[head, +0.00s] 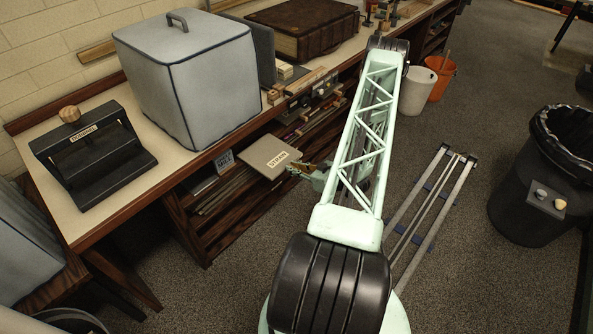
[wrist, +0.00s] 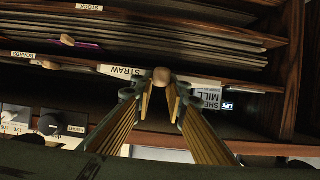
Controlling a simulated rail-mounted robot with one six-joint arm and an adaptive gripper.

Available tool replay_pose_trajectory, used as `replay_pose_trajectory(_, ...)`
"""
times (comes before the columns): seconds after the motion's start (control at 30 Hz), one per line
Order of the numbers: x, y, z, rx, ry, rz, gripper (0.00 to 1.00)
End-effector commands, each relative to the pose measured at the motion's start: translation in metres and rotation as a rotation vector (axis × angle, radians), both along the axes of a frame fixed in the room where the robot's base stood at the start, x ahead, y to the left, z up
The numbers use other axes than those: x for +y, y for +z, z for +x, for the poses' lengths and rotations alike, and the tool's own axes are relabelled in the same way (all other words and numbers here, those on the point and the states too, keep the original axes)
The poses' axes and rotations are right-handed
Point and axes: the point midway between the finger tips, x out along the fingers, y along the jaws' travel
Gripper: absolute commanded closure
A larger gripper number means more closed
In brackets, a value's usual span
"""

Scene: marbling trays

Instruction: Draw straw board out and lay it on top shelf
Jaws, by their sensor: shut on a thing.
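The straw board (head: 262,150), a flat grey panel with a STRAW label, juts well out of the shelving under the bench in the head view. Its label edge (wrist: 122,71) also shows in the wrist view. My gripper (head: 294,168) is at the board's front edge. In the wrist view my gripper (wrist: 163,80) is shut, with its two fingers around a small wooden knob beside the label. The back of the board is hidden inside the shelving. The shelving (head: 215,232) is dark wood with several levels, and I cannot tell which is the top shelf.
Thin boards (wrist: 150,30) lie stacked in the wrist view, near a STOCK label. A grey covered box (head: 185,80), a black labelled holder (head: 95,165) and a brown case (head: 300,28) stand on the bench.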

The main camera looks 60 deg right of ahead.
Motion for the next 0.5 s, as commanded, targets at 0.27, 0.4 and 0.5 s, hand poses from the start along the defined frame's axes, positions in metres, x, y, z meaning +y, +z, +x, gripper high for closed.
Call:
replay_pose_trajectory(0.27,-0.005,-0.001,0.017,-0.001,0.0,-0.001,0.97)
replay_pose_trajectory(0.4,-0.007,-0.001,0.025,-0.001,0.002,-0.002,0.97)
replay_pose_trajectory(0.5,-0.009,-0.001,0.031,-0.001,0.002,-0.002,0.97)
